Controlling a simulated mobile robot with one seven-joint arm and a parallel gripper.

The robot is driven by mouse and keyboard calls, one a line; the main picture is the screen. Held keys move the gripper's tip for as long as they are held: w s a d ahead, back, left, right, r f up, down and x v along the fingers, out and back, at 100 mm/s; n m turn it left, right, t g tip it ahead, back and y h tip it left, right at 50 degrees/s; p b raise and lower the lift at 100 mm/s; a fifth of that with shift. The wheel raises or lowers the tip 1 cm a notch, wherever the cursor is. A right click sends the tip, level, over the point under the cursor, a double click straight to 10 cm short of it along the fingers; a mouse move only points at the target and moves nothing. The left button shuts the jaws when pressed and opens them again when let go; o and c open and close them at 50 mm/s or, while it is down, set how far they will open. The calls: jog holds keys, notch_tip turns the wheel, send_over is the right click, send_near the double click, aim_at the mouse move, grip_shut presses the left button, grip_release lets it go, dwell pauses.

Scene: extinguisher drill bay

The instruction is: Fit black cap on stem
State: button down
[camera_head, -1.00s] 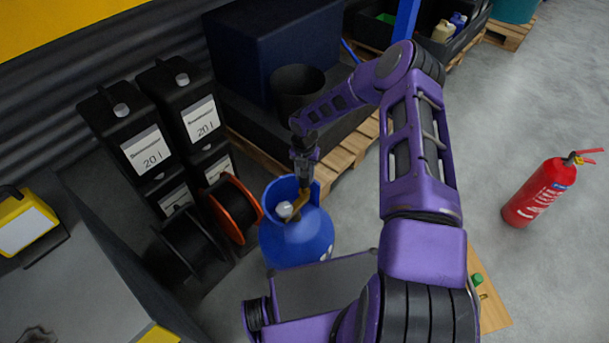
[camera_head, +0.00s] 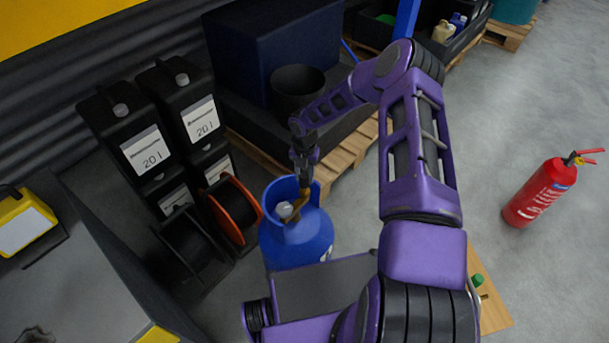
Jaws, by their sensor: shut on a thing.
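A blue gas cylinder (camera_head: 296,243) stands on the floor near the middle, with a raised collar around its top. Inside the collar is a brass valve with its stem (camera_head: 304,197) pointing up, and a pale round knob (camera_head: 285,210) at its side. My gripper (camera_head: 305,181) points down directly over the stem. It is shut on the black cap, which I can hardly tell from the dark fingers. The cap is at or just above the stem's top; I cannot tell whether they touch.
Black 20 l canisters (camera_head: 148,150) and cable reels (camera_head: 237,211) stand left of the cylinder. A pallet (camera_head: 347,154) with a dark bin is behind. A wooden board (camera_head: 492,306) lies at lower right.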

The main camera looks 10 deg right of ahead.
jog(key=shift+f, duration=0.15)
jog(key=shift+f+b, duration=1.05)
jog(key=shift+f+b, duration=0.8)
jog(key=shift+b, duration=0.05)
dwell(1.1)
jog(key=shift+c, duration=2)
grip_release()
jog(key=shift+r, duration=0.15)
